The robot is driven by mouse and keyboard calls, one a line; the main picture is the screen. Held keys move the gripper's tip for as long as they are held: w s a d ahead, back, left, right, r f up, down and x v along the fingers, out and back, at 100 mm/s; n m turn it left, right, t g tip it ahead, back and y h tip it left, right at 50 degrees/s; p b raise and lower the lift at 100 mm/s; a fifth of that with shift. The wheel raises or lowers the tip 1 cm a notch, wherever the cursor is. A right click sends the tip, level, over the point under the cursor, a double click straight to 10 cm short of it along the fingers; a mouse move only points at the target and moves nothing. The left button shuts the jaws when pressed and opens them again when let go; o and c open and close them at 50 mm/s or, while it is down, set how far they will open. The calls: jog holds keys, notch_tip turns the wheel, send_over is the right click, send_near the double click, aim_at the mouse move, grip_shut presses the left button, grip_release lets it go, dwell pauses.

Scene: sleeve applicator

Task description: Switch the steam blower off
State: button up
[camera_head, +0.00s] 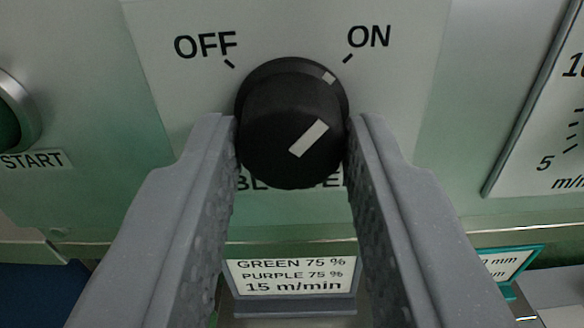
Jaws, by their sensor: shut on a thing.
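The blower knob (287,135) is a round black rotary switch on a pale panel, in the middle of the camera view. Its white pointer line and rim mark lean to the upper right, toward the ON label (369,36). The OFF label (205,45) is at the upper left of the knob. My gripper (292,148) is shut on the knob, one grey finger on its left side and one on its right. The label below the knob is partly hidden by the knob and fingers.
A green button (8,122) with a metal ring and a START label (36,160) is at the left edge. A scale plate (545,125) is at the right. A sign reading GREEN 75 %, PURPLE 75 %, 15 m/min (293,276) stands below, between my fingers.

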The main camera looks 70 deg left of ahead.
jog(key=n, duration=0.3)
jog(key=shift+n, duration=0.4)
jog(key=n, duration=0.4)
jog(key=shift+w+f+b, duration=0.1)
jog(key=shift+f+b, duration=0.05)
jog(key=shift+b, duration=0.15)
jog(key=n+b, duration=0.2)
jog(key=n, duration=0.3)
jog(key=shift+n+b, duration=1.2)
jog(key=shift+n, duration=1)
jog(key=o, duration=1)
jog(key=shift+c, duration=0.2)
jog(key=shift+d, duration=0.1)
